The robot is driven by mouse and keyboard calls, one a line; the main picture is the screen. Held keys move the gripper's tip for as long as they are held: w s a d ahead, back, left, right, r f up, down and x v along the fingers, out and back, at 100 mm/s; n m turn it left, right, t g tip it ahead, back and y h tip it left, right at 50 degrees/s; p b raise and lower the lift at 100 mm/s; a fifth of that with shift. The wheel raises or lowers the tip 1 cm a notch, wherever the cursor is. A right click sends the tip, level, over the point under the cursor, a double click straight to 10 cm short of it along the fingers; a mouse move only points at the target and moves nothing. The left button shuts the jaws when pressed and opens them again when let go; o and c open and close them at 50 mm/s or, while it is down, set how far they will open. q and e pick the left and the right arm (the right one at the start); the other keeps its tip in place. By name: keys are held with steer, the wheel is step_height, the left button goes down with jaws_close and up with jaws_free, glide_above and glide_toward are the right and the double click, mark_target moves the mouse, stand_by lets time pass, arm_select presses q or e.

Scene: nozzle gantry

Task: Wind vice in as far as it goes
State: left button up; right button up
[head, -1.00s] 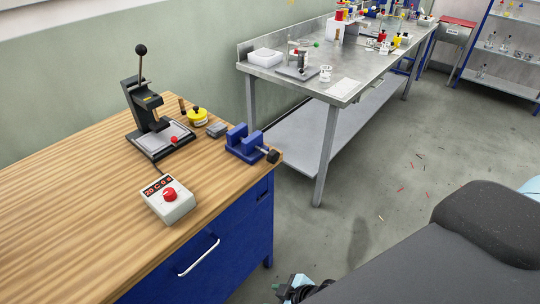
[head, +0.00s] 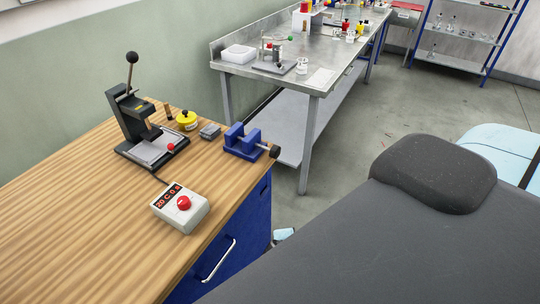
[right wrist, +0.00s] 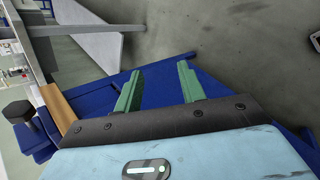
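The blue vice (head: 240,141) sits on the right back corner of the wooden bench. Its dark handle knob (head: 274,151) sticks out past the bench edge. A gap shows between the vice jaws. In the right wrist view the black knob (right wrist: 18,110) and part of the blue vice (right wrist: 34,140) show at the left edge. My right gripper (right wrist: 160,88) is open, with two green fingers apart and nothing between them, beside the blue bench side. In the head view my right arm hides most of it. My left gripper is not in view.
On the wooden bench (head: 85,205) stand a control box (head: 181,207) with a red knob, a lever press (head: 140,120), a yellow-topped pot (head: 187,121) and a small grey block (head: 210,131). A steel table (head: 250,72) stands behind. The drawer handle (head: 220,260) protrudes from the bench front.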

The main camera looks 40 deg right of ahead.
steer(key=w+d+r+n+t+h, duration=0.1)
steer(key=w+d+r+n+h, duration=0.15)
steer(key=w, duration=0.35)
steer(key=w+d+r+n+h, duration=0.1)
steer(key=w+r+n+h, duration=0.2)
steer(key=w+r+n, duration=0.15)
steer(key=n+t+h, duration=0.2)
steer(key=n+h, duration=0.2)
steer(key=n, duration=0.1)
glide_toward(272, 152)
steer(key=x, duration=0.4)
steer(key=shift+s+f, duration=0.1)
